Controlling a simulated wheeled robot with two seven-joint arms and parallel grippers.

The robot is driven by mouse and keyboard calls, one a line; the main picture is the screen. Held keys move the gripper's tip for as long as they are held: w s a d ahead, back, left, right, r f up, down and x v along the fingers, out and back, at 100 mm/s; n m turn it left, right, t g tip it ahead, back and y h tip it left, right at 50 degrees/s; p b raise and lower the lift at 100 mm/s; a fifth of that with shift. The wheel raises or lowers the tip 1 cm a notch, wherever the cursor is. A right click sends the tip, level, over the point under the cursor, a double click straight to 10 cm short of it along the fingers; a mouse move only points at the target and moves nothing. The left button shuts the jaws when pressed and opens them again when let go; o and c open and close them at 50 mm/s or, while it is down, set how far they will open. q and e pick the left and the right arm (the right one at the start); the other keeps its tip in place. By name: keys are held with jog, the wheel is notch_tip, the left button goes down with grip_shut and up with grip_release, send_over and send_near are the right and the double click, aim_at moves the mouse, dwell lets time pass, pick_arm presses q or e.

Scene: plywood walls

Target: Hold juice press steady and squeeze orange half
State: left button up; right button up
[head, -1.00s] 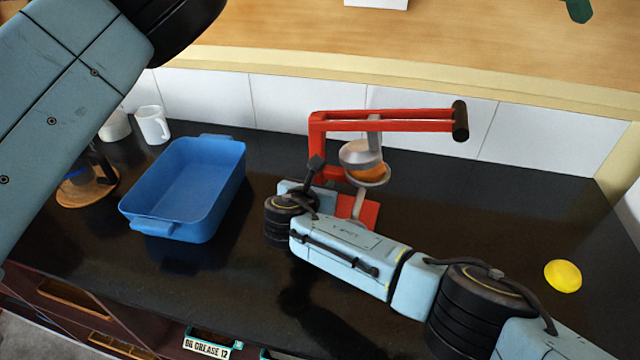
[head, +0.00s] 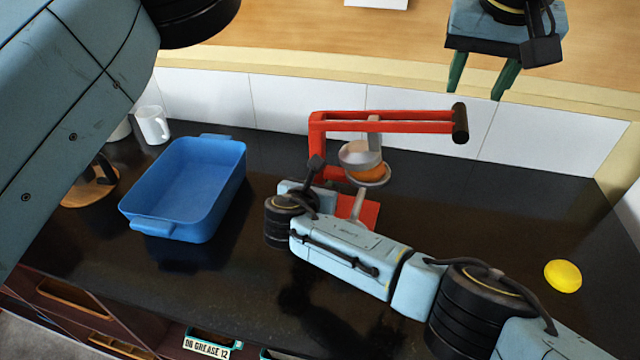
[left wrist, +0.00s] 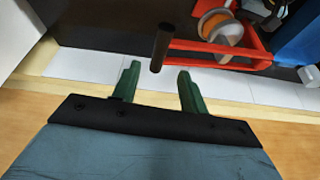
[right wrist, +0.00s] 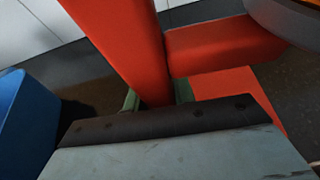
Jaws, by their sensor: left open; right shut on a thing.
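The red juice press (head: 340,125) stands on the black counter, its lever reaching right to a dark handle (head: 460,123). The orange half (head: 368,174) sits in the press cup under the grey pressing cone (head: 360,154). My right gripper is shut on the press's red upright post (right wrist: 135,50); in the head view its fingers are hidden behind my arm. My left gripper (head: 483,78) is open and empty, above and right of the lever's handle. In the left wrist view the handle (left wrist: 161,47) shows just beyond and between the open green fingers (left wrist: 158,88), apart from them.
A blue tub (head: 190,185) stands left of the press. White mugs (head: 152,124) and a wooden stand (head: 90,185) are at the far left. A yellow round thing (head: 563,276) lies on the right. The counter between it and the press is mostly clear. White tiles back the counter.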

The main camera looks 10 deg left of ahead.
aim_at(462, 116)
pick_arm(q)
jog(key=shift+x, duration=3.4)
jog(key=shift+s, duration=0.1)
grip_shut()
